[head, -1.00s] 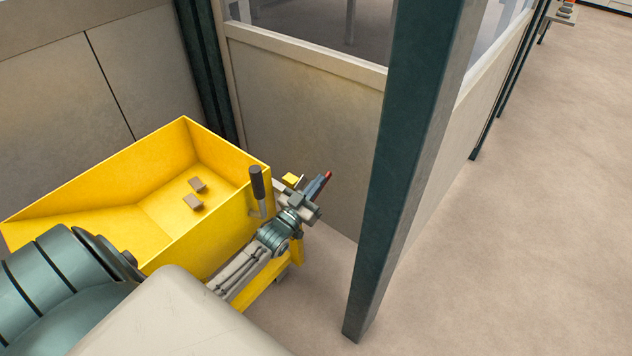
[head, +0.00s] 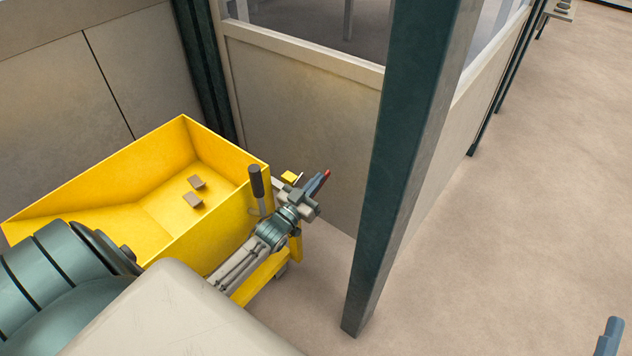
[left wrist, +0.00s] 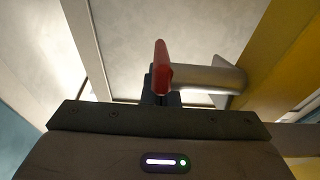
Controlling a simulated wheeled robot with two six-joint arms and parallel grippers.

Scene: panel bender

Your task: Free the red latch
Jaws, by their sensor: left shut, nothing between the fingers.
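The red latch (head: 326,174) shows as a small red tip at the far end of my left gripper (head: 317,186), beyond the bin's right end. In the left wrist view the red latch (left wrist: 161,66) is an upright red plate on a grey round bar, which runs right towards a yellow frame. The dark fingers of my left gripper (left wrist: 159,96) are together and empty, right at the lower part of the latch. The latch hides part of the fingertips, and I cannot tell whether they touch.
A yellow bin (head: 222,228) holds two small brown pieces (head: 195,191). A black-gripped lever (head: 256,181) stands at its right end, close to my left wrist. A dark green post (head: 400,180) rises to the right, before a panelled wall (head: 300,130).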

